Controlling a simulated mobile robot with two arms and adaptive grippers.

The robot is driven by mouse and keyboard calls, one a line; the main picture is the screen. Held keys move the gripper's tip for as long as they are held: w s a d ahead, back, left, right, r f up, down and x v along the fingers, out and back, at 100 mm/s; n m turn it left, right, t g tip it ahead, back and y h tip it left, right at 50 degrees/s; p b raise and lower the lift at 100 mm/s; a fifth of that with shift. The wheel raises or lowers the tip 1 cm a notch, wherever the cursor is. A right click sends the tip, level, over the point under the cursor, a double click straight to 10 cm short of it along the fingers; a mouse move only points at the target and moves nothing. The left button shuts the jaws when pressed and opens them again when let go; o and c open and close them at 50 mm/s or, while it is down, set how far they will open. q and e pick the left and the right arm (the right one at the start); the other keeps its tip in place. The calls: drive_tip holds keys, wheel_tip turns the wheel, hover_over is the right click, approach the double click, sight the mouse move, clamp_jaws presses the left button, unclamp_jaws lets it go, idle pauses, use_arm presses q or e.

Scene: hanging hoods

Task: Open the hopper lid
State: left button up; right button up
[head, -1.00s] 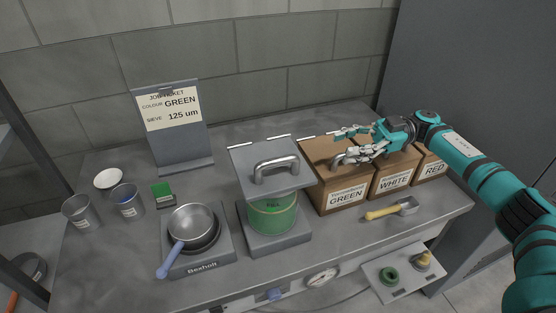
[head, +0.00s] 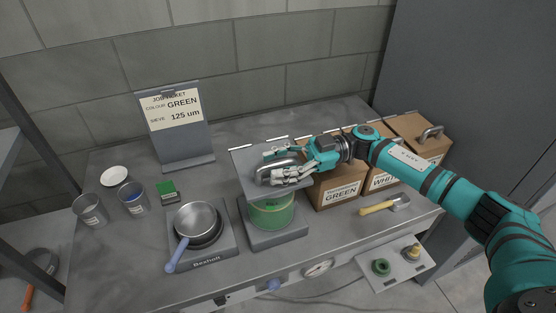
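The grey hopper lid (head: 243,164) lies flat and closed above a green drum (head: 272,213) on a grey base. A metal bar handle (head: 263,175) stands on the lid, partly hidden by my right gripper. My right gripper (head: 276,166) is at this handle, with one finger on the far side and the others on the near side. The fingers look spread around the bar; whether they touch it is hard to tell. My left gripper is not in view.
Brown boxes labelled GREEN (head: 341,191) and WHITE (head: 384,180) stand right of the hopper, partly behind my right arm. A yellow-handled scoop (head: 378,207) lies in front. A job ticket stand (head: 175,125) is behind.

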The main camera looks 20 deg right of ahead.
clamp_jaws()
idle(0.4)
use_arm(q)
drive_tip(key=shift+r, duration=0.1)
use_arm(e)
drive_tip(key=shift+r, duration=0.1)
